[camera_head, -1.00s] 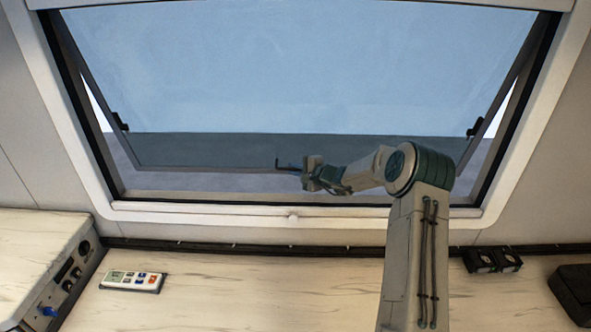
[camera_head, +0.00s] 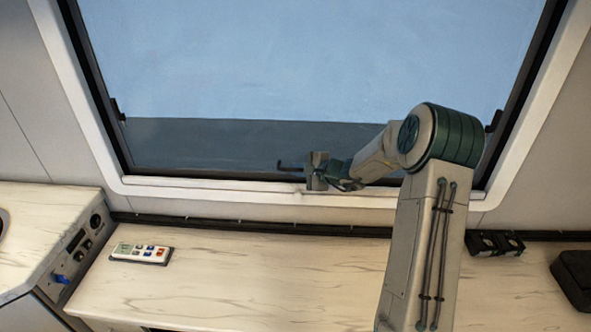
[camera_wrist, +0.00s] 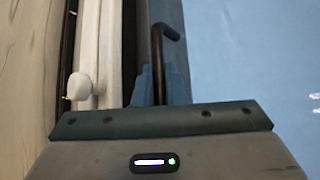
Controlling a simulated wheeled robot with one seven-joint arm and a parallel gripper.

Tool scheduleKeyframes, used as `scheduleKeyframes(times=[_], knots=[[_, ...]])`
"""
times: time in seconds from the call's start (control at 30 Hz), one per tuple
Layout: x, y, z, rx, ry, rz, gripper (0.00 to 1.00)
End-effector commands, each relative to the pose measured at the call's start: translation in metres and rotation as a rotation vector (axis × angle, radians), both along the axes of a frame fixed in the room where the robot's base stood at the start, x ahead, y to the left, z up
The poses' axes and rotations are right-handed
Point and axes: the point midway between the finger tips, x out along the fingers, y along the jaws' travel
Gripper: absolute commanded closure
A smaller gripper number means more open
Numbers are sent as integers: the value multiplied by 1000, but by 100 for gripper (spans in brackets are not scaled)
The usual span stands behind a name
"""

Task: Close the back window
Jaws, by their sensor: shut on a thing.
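The back window's pane (camera_head: 300,60) fills the top of the head view. Its lower edge lies at or very close to the pale frame (camera_head: 160,188), with no clear gap to the outside visible there. A dark hooked handle (camera_head: 285,166) is at the pane's lower edge. My gripper (camera_head: 314,172) is at this edge, shut on the handle. In the wrist view the handle (camera_wrist: 157,45) rises from between my blue-grey fingers (camera_wrist: 161,88). The pane (camera_wrist: 245,55) is on the right there, and the frame (camera_wrist: 100,45) is on the left.
A small white knob (camera_wrist: 78,86) sits on the frame's lower edge. Below the window is a pale counter (camera_head: 240,275) with a remote (camera_head: 141,253) on it. A control unit (camera_head: 75,245) stands left; black items (camera_head: 495,243) lie right. The counter's middle is clear.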

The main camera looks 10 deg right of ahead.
Motion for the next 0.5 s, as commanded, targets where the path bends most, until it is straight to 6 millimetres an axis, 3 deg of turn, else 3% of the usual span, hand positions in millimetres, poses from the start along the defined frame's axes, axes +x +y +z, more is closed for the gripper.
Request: scheduleKeyframes(times=[0.1, 0.13, 0.5], knots=[[-4, 4, -5, 1, 10, 11, 100], [-4, 4, -5, 1, 10, 11, 81], [-4, 2, -4, -1, 8, 8, 80]])
